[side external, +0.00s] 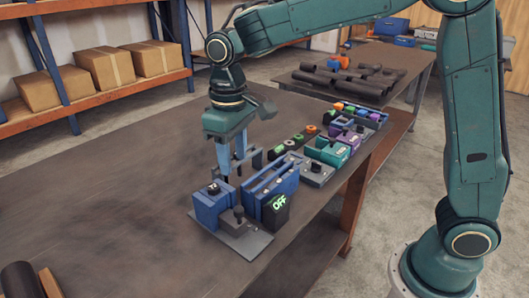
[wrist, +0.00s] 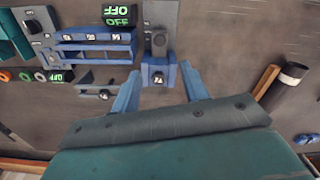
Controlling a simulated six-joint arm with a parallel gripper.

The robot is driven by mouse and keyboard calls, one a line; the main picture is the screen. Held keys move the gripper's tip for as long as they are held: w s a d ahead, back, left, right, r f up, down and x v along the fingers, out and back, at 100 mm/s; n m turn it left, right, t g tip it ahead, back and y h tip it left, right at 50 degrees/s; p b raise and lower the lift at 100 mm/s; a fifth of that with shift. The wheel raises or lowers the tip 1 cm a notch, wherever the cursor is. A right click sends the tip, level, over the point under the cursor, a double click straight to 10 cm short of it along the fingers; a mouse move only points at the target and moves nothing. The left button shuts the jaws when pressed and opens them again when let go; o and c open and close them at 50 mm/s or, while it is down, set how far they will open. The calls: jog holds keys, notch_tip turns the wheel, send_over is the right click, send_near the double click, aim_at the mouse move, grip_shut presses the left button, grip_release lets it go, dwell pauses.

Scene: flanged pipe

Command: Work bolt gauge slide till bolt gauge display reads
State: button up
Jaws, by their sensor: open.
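A blue block with a dark, marked top piece (side external: 214,188) stands on a grey plate (side external: 246,241); it also shows in the wrist view (wrist: 158,76). A dark knob or post (side external: 238,214) stands on the same plate. Beside it is a long blue frame (side external: 277,181) with several small marked parts, and a dark display (side external: 279,202) lit green, reading OFF. I cannot tell which part is the bolt gauge slide. My gripper (side external: 234,172) is open and empty, pointing down behind the blue block. In the wrist view, its blue fingers (wrist: 160,72) appear either side of the block.
Teal and purple units (side external: 328,149) and coloured rings (side external: 298,140) line the table toward the back right. A dark cylinder (side external: 18,279) lies at the front left. Dark pipes (side external: 345,78) lie on the far table. The table's left side is largely clear.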

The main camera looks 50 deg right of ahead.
aim_at(238, 208)
jog(key=shift+f, duration=0.1)
notch_tip(238, 208, down, 14)
jog(key=shift+r, duration=0.2)
dwell(0.5)
grip_shut()
